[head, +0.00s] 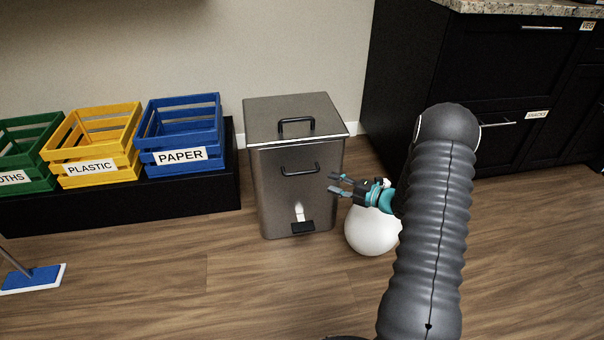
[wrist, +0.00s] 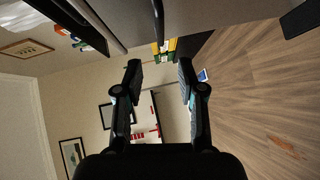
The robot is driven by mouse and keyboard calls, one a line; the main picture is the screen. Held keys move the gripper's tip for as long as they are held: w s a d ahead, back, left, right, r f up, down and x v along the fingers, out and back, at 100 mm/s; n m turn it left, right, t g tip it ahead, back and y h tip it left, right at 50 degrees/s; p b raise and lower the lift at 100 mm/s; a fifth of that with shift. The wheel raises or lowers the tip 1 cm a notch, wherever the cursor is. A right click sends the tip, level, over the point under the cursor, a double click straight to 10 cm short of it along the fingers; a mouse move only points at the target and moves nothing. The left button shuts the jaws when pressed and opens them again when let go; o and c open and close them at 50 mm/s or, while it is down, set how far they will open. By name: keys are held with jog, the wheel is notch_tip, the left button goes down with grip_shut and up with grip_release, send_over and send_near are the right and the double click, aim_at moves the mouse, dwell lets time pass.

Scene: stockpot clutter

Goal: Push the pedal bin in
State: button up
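The pedal bin (head: 280,200) is a grey metal box standing on the floor, its flat lid (head: 270,115) down. It has a black handle on the lid, another on its front (head: 300,168), and a black pedal (head: 302,227) low on the front. My gripper (head: 332,183) is in front of the bin's right side, pointing left across its front, with fingers apart and nothing between them. In the wrist view the bin's grey front (wrist: 225,12) runs along the top edge, above my open fingers (wrist: 160,68). I cannot tell whether a finger touches the bin.
A white ball-like object (head: 372,235) is on the floor below my gripper, right of the bin. Blue (head: 182,157), yellow and green crates stand on a low black plinth at left. Black cabinets (head: 475,70) stand at right. Floor in front of the bin is clear; a mop (head: 32,280) lies far left.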

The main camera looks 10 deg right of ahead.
aim_at(302, 173)
jog(key=x, duration=1.3)
jog(key=shift+w, duration=0.1)
grip_shut()
